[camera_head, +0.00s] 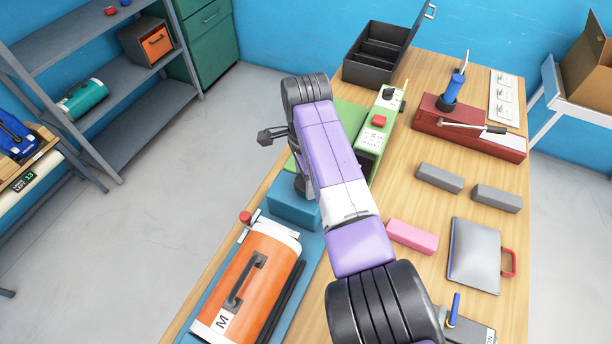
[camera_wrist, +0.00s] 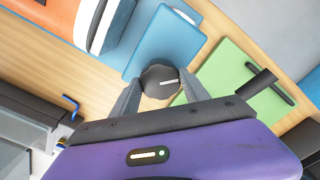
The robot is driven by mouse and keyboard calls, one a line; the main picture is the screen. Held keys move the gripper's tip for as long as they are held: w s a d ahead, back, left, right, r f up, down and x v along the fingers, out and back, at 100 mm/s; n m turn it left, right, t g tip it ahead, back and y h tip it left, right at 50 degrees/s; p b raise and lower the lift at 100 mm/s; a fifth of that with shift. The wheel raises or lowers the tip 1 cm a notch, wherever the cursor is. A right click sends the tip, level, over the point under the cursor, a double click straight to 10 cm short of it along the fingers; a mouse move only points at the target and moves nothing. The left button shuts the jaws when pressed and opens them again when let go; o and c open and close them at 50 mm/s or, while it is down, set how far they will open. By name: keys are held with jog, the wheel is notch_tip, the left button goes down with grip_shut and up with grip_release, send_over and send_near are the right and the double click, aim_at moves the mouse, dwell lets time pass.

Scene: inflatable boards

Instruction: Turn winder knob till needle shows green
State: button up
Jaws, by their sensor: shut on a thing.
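Behind the knob is a blue block (camera_wrist: 163,32), which also shows in the head view (camera_head: 291,208). In the head view my purple arm covers the knob and most of my gripper. I cannot make out a needle or a green zone in either view.
An orange case (camera_head: 252,282) lies at the table's near left. A green board (camera_wrist: 238,85) is right of the knob in the wrist view.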

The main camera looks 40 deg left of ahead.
jog(key=shift+w+r, duration=0.1)
dwell(0.3)
jog(key=o, duration=1.4)
jog(key=shift+c, duration=0.2)
jog(key=shift+r+b, duration=0.8)
jog(key=shift+r, duration=3.1)
